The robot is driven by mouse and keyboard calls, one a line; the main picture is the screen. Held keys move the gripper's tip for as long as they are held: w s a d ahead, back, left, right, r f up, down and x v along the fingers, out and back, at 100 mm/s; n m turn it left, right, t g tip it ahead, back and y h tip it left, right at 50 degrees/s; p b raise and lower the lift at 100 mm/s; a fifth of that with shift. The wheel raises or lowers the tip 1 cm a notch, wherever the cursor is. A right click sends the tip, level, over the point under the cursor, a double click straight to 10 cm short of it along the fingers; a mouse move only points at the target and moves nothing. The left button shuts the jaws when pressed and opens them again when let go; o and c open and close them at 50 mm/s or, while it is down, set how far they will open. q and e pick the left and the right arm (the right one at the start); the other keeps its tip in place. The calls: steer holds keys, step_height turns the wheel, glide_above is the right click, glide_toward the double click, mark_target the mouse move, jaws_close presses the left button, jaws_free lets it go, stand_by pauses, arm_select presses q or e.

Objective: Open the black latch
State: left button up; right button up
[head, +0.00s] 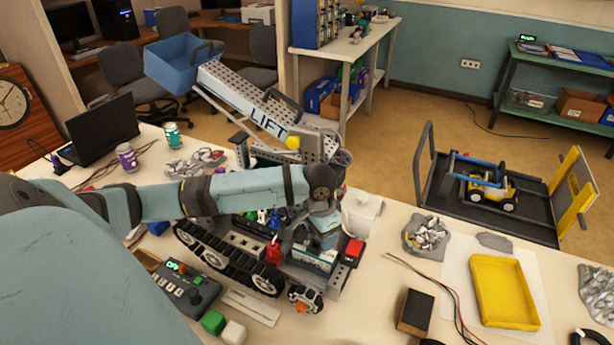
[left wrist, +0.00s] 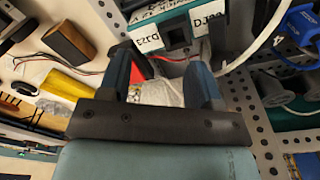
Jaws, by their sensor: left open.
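My left gripper (left wrist: 159,64) has its two blue fingers spread, with nothing clearly held between them. In the head view it (head: 325,238) points down over the front right part of a tracked robot (head: 229,258) on the table. In the left wrist view, a dark block (left wrist: 176,38) with white labels on both sides lies just past the fingertips. I cannot tell whether this is the black latch; no latch shows clearly in the head view. A red part (head: 353,250) sits beside the gripper. My arm hides much of the robot's middle. My right gripper is not in view.
The robot's raised lift arm (head: 253,105), with a blue bin (head: 172,68), stands behind my forearm. A yellow tray (head: 503,291), a brown block (head: 415,312) and wires lie to the right. A control box (head: 186,291) stands front left. A white cable (left wrist: 262,35) passes near the fingers.

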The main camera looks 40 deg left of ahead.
arm_select(q)
step_height(320, 180, up, 4)
steer(key=n, duration=0.2)
glide_above(304, 231)
steer(key=w, duration=0.1)
steer(key=shift+w+g+y, duration=0.1)
steer(key=shift+g+y, duration=0.2)
step_height(304, 231, down, 7)
steer(key=shift+f, duration=0.2)
steer(key=c, duration=0.9)
steer(key=shift+c, duration=0.2)
steer(key=shift+r, duration=0.1)
